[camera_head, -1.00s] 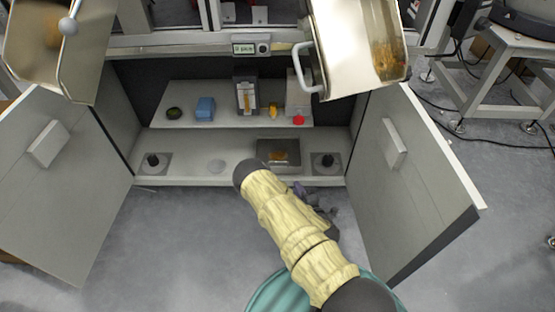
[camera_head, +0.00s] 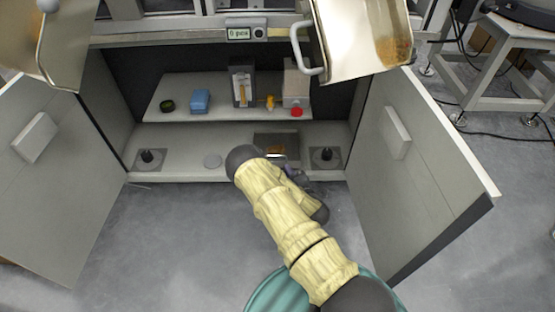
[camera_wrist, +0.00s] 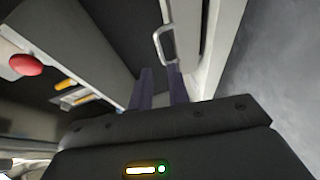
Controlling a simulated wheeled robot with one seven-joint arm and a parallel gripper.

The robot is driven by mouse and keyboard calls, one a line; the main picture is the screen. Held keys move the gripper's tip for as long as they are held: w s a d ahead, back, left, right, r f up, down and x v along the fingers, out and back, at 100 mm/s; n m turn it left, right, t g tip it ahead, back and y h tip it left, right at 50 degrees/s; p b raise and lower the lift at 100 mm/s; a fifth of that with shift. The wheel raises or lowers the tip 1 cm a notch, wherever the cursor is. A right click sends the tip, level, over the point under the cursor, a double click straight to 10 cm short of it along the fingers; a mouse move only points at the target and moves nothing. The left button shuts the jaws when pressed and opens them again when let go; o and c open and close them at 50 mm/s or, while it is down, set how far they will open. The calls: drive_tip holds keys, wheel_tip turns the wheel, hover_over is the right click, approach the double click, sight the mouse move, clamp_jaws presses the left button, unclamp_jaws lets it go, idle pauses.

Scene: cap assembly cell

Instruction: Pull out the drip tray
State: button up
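The drip tray (camera_head: 284,140) is a dark, shallow tray with an orange-brown residue, set in the lower floor of the open cabinet. My arm hides its front part in the head view. In the wrist view a pale loop handle (camera_wrist: 166,44) shows just beyond my gripper (camera_wrist: 161,80). The two dark fingers stand apart with a gap between them. The right finger overlaps the handle's near end in the picture; I cannot tell whether they touch. Nothing is seen held.
Open cabinet doors stand at left (camera_head: 45,165) and right (camera_head: 425,170). Round black knobs sit on plates left (camera_head: 148,156) and right (camera_head: 325,154) of the tray. The upper shelf holds a blue box (camera_head: 201,101) and a red button (camera_head: 297,112). The floor in front is clear.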

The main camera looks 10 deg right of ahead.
sight(277, 156)
drive_tip(key=b+x, duration=0.5)
drive_tip(key=x, duration=0.5)
drive_tip(key=shift+w+f, duration=0.1)
drive_tip(key=shift+w, duration=0.15)
drive_tip(key=shift+w+a, duration=0.1)
drive_tip(key=shift+w, duration=0.1)
clamp_jaws()
